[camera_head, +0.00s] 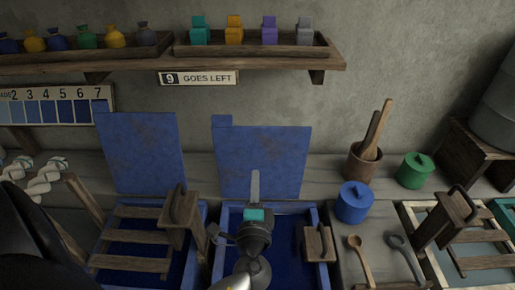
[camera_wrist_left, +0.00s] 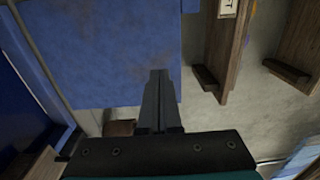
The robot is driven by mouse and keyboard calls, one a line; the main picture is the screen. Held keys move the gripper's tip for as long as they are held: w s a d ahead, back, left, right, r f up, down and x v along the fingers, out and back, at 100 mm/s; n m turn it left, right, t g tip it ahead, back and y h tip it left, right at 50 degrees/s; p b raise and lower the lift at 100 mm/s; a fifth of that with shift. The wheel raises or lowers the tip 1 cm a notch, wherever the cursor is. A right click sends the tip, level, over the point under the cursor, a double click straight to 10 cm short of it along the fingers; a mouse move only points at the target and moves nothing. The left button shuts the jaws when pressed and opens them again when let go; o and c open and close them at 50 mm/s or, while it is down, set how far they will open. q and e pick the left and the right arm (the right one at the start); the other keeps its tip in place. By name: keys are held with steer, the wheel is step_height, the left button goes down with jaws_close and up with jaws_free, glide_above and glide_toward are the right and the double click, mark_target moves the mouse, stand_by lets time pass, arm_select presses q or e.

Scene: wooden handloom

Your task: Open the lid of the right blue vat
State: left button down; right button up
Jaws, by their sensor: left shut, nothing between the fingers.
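The right blue vat (camera_head: 314,222) stands at the bottom centre of the head view. Its blue lid (camera_head: 285,160) stands upright along the vat's back edge, so the vat is open and its dark blue inside shows. My left gripper (camera_head: 255,178) is over this vat, in front of the lid, with its fingers together and empty. In the left wrist view the shut fingers (camera_wrist_left: 158,78) overlap a large blue panel (camera_wrist_left: 110,50); I cannot tell whether they touch it. My right gripper is not in view.
The left blue vat (camera_head: 203,260) also has an upright lid (camera_head: 140,150) and a wooden rack (camera_head: 135,237) over it.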

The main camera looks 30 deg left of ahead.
mark_target(256, 140)
arm_select(q)
steer(key=p+x, duration=0.1)
steer(key=x, duration=1.1)
steer(key=shift+s, duration=0.1)
steer(key=b+x, duration=0.3)
steer(key=x, duration=0.1)
steer(key=shift+w+a, duration=0.1)
steer(key=shift+w, duration=0.3)
steer(key=shift+w+a+r, duration=0.2)
steer(key=shift+w+r, duration=0.05)
steer(key=shift+w, duration=0.05)
